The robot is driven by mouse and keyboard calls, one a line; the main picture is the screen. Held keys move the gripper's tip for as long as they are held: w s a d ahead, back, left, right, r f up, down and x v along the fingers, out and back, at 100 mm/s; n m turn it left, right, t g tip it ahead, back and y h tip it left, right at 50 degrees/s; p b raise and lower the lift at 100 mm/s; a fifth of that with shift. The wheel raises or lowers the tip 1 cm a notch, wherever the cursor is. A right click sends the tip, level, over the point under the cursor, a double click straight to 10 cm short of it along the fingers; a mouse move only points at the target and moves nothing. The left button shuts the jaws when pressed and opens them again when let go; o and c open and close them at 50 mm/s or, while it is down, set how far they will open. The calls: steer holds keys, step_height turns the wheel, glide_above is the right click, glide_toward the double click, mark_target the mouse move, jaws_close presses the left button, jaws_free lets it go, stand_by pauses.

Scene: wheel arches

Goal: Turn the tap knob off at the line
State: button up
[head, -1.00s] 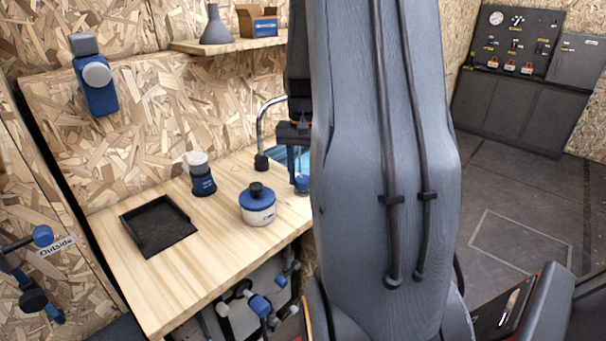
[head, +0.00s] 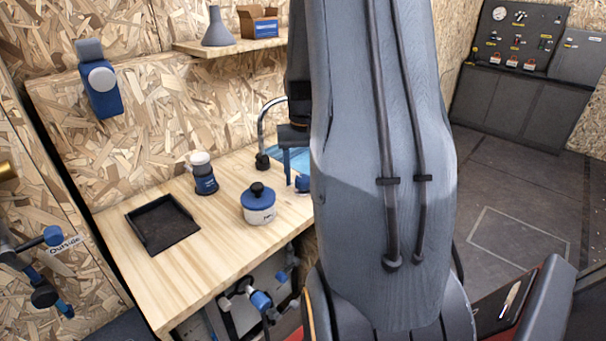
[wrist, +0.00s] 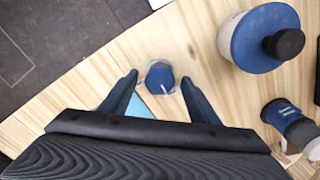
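A small blue tap knob (head: 303,183) stands on the wooden counter by the sink's front edge, partly hidden by my arm in the head view. In the wrist view the knob (wrist: 160,77) shows from above, between the fingertips of my gripper (wrist: 159,81). The gripper is open, with a visible gap on each side of the knob. In the head view one finger (head: 286,162) hangs just left of the knob. Any line marking on the knob is too small to make out.
A blue-lidded pot (head: 259,205), a blue-and-white bottle (head: 203,175) and a black tray (head: 162,224) stand on the counter (head: 212,250). A curved metal spout (head: 262,125) rises behind the sink. Pipes (head: 250,298) with blue fittings sit under the counter.

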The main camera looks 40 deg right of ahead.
mark_target(303, 178)
step_height(303, 178, up, 8)
steer(key=shift+f+b, duration=0.1)
steer(key=shift+b, duration=0.7)
